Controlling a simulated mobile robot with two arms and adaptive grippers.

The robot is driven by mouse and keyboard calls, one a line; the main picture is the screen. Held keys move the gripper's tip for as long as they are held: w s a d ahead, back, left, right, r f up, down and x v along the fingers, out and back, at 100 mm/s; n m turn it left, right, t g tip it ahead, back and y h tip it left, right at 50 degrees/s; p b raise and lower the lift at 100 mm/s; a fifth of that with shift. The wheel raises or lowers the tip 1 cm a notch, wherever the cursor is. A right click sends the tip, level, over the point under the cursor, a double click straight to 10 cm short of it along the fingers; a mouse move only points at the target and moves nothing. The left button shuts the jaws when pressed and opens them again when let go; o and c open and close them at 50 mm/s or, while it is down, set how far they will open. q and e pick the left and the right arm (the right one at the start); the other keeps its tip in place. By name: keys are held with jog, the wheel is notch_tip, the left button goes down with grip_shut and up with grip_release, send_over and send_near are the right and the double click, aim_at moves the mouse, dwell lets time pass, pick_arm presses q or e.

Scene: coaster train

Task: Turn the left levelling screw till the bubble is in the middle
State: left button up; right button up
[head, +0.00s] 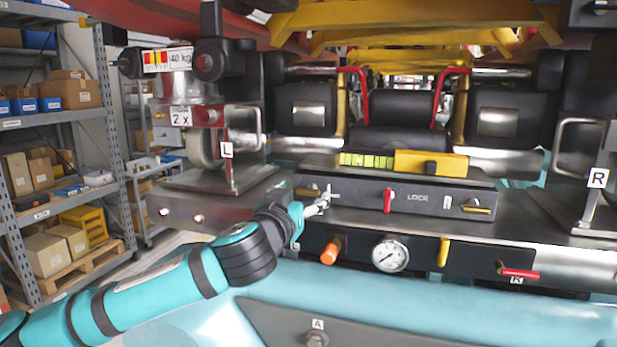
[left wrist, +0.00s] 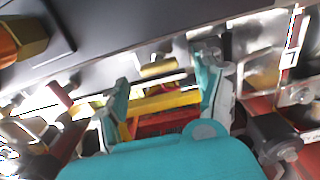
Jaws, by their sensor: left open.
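A yellow spirit level (head: 430,163) with a yellow-green vial (head: 366,160) lies on top of a dark box marked LOCK. The vial shows dark division lines, but I cannot make out the bubble. A small metal cross-shaped handle (head: 328,196), apparently the left levelling screw, is at the box's left end. My left gripper (head: 316,208) is right at this handle; I cannot tell whether they touch. In the left wrist view my left gripper (left wrist: 164,72) has its teal fingers spread, with a small brass-coloured piece (left wrist: 158,67) beyond and between the tips. My right gripper is out of view.
Below the box are an orange knob (head: 330,251), a round gauge (head: 390,254), a yellow lever (head: 443,252) and a red handle (head: 520,273). A red lever (head: 387,200) is on the box front. A wheel bracket marked L (head: 227,150) stands left.

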aim_at(306, 192)
pick_arm(q)
jog(key=shift+r+p+x, duration=0.15)
jog(key=shift+p+x, duration=0.15)
jog(key=shift+x, duration=0.3)
jog(key=shift+r+p+x, duration=0.15)
jog(key=shift+p+x, duration=0.1)
jog(key=shift+x, duration=0.35)
jog(key=shift+w+d, duration=0.15)
jog(key=shift+w, duration=0.2)
jog(key=shift+w+d+f, duration=0.15)
jog(key=shift+w+f, duration=0.05)
jog(key=shift+w, duration=0.2)
jog(key=c, duration=1)
jog(key=shift+c, duration=1)
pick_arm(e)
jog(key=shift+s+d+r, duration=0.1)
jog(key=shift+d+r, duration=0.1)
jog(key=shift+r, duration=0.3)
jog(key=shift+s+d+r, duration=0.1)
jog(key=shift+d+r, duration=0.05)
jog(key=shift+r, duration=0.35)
